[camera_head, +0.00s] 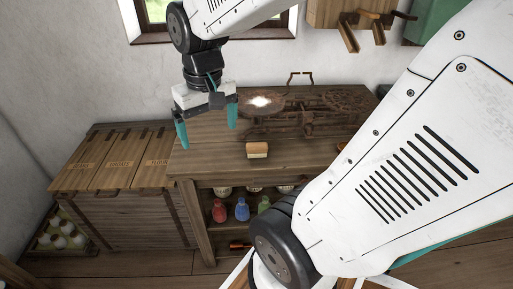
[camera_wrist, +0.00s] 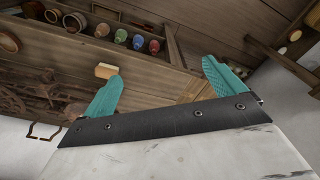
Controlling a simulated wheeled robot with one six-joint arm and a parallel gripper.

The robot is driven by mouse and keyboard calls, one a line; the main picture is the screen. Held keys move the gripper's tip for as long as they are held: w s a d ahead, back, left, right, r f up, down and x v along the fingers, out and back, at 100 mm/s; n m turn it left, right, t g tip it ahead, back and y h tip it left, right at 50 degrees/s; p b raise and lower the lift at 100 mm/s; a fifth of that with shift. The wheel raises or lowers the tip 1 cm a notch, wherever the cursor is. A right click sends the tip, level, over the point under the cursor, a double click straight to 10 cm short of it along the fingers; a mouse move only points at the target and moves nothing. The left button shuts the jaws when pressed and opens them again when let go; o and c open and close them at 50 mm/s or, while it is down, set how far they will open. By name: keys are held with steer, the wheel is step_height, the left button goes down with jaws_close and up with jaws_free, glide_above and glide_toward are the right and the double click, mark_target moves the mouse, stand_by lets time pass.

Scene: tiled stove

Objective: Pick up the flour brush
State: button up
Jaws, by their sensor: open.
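The flour brush (camera_head: 257,150), a small block with a brown top and pale lower part, lies on the wooden table (camera_head: 208,158) near its front edge. It also shows in the wrist view (camera_wrist: 106,71), just beyond the left fingertip and outside the gap between the fingers. My gripper (camera_head: 207,125) hangs over the left part of the table, to the left of the brush. Its two teal fingers are wide apart with nothing between them. The wrist view shows the same open fingers (camera_wrist: 160,80).
An old scale (camera_head: 305,104) stands behind the brush. Shelves below hold several coloured bottles (camera_head: 242,209). A lidded wooden bin (camera_head: 117,160) adjoins the table on the left, with a crate of pale round things (camera_head: 62,235) beside it. A wooden rack (camera_head: 352,18) hangs on the wall.

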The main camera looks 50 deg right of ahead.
steer(key=w+d+f+m, duration=0.45)
steer(key=d+f, duration=0.25)
steer(key=d, duration=0.6)
steer(key=m, duration=0.2)
glide_above(257, 145)
steer(key=shift+g, duration=0.4)
step_height(257, 145, down, 8)
steer(key=shift+f, duration=0.15)
step_height(257, 145, down, 9)
steer(key=shift+r, duration=0.2)
steer(key=shift+c, duration=0.3)
steer(key=c, duration=1)
